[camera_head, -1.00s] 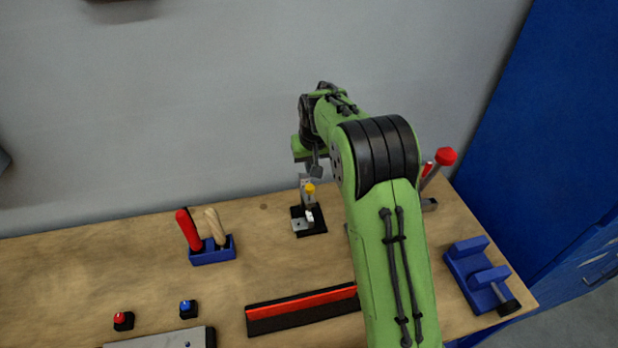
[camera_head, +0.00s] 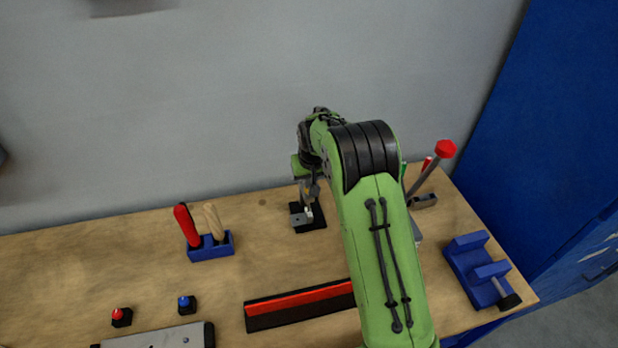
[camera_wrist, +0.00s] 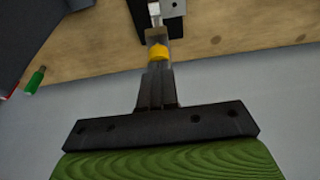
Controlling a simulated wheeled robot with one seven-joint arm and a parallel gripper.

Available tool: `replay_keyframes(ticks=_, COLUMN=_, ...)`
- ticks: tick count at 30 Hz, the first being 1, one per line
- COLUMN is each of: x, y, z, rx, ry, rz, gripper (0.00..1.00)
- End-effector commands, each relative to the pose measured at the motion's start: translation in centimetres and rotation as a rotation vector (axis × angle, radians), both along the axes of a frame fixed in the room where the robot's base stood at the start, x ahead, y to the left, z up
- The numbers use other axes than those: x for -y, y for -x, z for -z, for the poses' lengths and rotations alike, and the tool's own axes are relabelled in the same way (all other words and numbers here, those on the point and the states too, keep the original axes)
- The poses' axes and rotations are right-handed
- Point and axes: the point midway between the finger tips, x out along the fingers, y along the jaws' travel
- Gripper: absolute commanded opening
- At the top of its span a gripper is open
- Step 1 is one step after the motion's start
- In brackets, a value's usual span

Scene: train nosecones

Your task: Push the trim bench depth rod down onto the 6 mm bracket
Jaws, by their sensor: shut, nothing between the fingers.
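The depth rod's yellow cap (camera_wrist: 158,52) shows in the wrist view, on top of a grey upright of the small bench gauge. The gauge stands on a black base (camera_head: 317,222) on the bench, with a grey metal plate (camera_head: 300,219) and a small white piece low on it; the white piece also shows in the wrist view (camera_wrist: 154,9). My gripper (camera_wrist: 157,70) is shut and empty, its fingertips right at the yellow cap. I cannot tell whether they touch it. In the head view my gripper (camera_head: 311,190) hides most of the cap and rod.
A blue holder (camera_head: 211,250) with red and tan handles stands left. A red-and-black strip (camera_head: 299,306) lies in front. A red-knobbed lever (camera_head: 445,149) and a blue vise (camera_head: 480,272) are right. A grey wall is behind; bench between holder and gauge is clear.

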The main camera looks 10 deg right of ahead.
Motion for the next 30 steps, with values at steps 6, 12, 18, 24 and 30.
replay_keyframes(ticks=6, x=0.0, y=0.0, z=0.8, rx=-0.002, ry=0.000, rz=0.000, gripper=0.00)
replay_keyframes(ticks=12, x=0.0, y=0.1, z=0.2, rx=-0.002, ry=0.000, rz=0.000, gripper=0.00)
replay_keyframes(ticks=18, x=0.0, y=0.5, z=-4.7, rx=0.003, ry=-0.001, rz=0.000, gripper=0.00)
replay_keyframes(ticks=24, x=0.0, y=2.2, z=-9.3, rx=0.005, ry=-0.001, rz=0.000, gripper=0.00)
replay_keyframes(ticks=30, x=0.0, y=3.1, z=-12.5, rx=0.002, ry=-0.001, rz=0.000, gripper=0.00)
